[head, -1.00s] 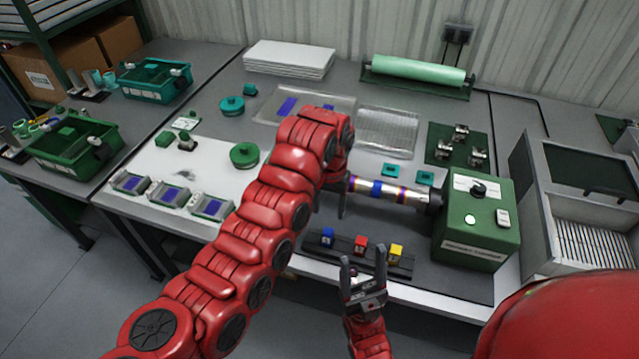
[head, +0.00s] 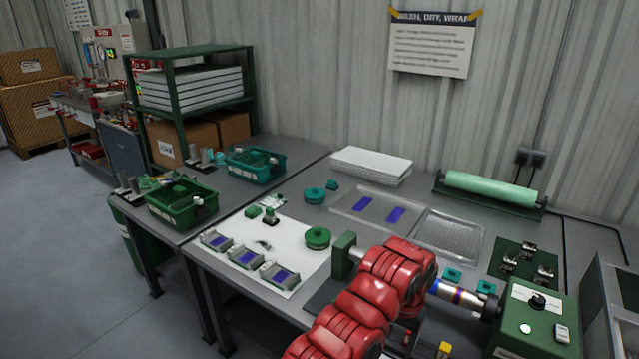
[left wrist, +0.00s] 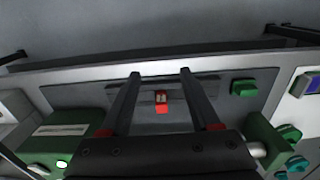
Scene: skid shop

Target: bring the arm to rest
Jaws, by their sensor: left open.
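My left arm (head: 375,300) comes in from the bottom of the head view and bends over the bench; its fingers are mostly hidden there behind the arm. In the left wrist view my left gripper (left wrist: 160,74) is open, its two dark fingers apart and nothing held between them. A red block (left wrist: 162,104) shows between the fingers in that view, on a dark rail beyond them. My right gripper is not in view.
The green machine (head: 535,325) and its banded metal roller (head: 455,295) are close to my left arm. A yellow block (head: 444,350) shows at the bottom edge. Green trays (head: 182,205) stand left; a white mat (head: 240,282) holds several parts.

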